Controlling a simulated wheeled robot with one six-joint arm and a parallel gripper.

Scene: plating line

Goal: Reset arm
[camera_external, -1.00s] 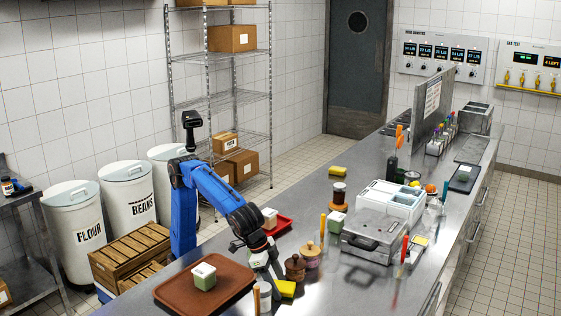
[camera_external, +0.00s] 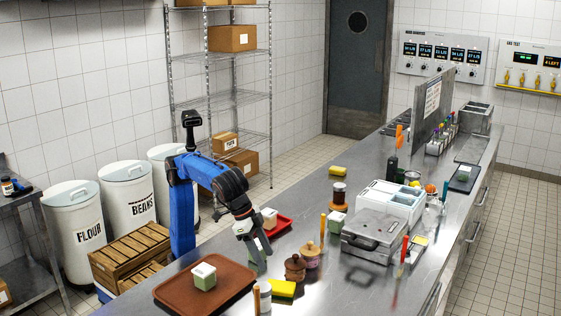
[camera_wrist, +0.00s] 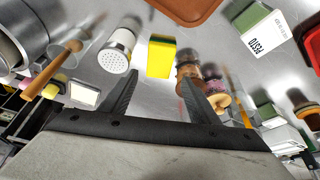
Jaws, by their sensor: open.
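My gripper (camera_external: 256,262) hangs over the steel counter (camera_external: 330,285), between the brown tray and the small pots. Its fingers point down. In the wrist view my gripper (camera_wrist: 160,100) has its two dark fingers spread well apart, with nothing held between them. A yellow and green sponge (camera_wrist: 160,57) lies beyond the fingertips in that view; it also shows in the external view (camera_external: 282,289). My blue arm is bent, with its forearm reaching right and down.
A brown tray (camera_external: 165,293) carries a white-lidded green container (camera_external: 204,276). A brown pot (camera_external: 295,268), a pink pot (camera_external: 311,258) and a shaker (camera_wrist: 122,42) stand close to my gripper. A red tray (camera_external: 285,222) lies behind it.

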